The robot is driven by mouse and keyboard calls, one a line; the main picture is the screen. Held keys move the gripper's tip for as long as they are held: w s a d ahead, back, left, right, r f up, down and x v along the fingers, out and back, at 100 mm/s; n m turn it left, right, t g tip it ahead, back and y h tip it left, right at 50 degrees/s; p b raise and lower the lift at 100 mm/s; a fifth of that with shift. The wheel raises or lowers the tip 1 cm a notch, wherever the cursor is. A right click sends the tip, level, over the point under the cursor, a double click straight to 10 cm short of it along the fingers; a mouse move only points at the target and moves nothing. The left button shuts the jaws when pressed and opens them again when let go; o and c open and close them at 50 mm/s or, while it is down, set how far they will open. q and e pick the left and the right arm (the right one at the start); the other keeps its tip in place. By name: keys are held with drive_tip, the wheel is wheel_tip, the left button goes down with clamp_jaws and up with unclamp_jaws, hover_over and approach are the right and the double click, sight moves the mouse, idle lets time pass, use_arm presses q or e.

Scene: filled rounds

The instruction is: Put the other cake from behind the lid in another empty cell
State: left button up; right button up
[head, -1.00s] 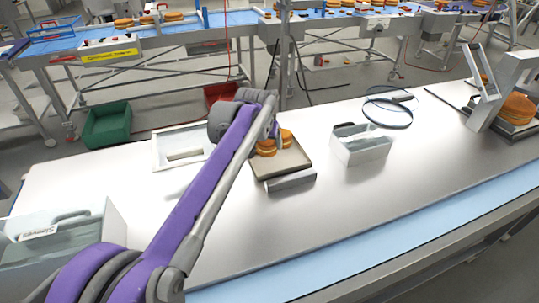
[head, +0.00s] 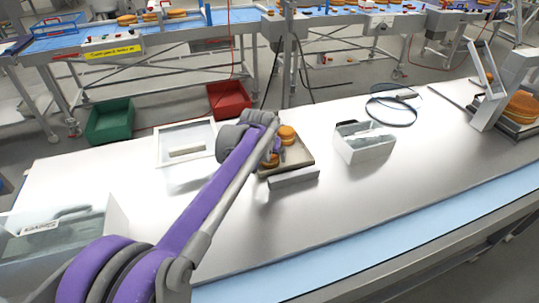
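My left gripper (head: 271,157) is at the left side of a small tray (head: 299,154), low over it. Its fingers are small and partly hidden, so I cannot tell whether they are open or shut. One orange-brown cake (head: 287,132) sits at the tray's far edge. More cake (head: 270,170) shows beside and below my gripper, partly covered by it; I cannot tell whether it is held. A round clear lid (head: 391,111) with a dark rim lies farther right on the table. A larger cake (head: 523,107) sits at a grey stand at the far right. My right gripper is not in view.
A white box (head: 364,148) stands right of the tray. A white frame (head: 186,143) lies left of it, behind my purple arm. A clear bin labelled Sleeves (head: 60,240) is at the near left. The front middle of the table (head: 330,220) is clear.

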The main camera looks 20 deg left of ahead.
use_arm(q)
drive_tip(key=shift+r, duration=0.3)
drive_tip(key=v, duration=1.1)
drive_tip(key=shift+s+r+p, duration=0.2)
drive_tip(key=shift+r+p, duration=0.1)
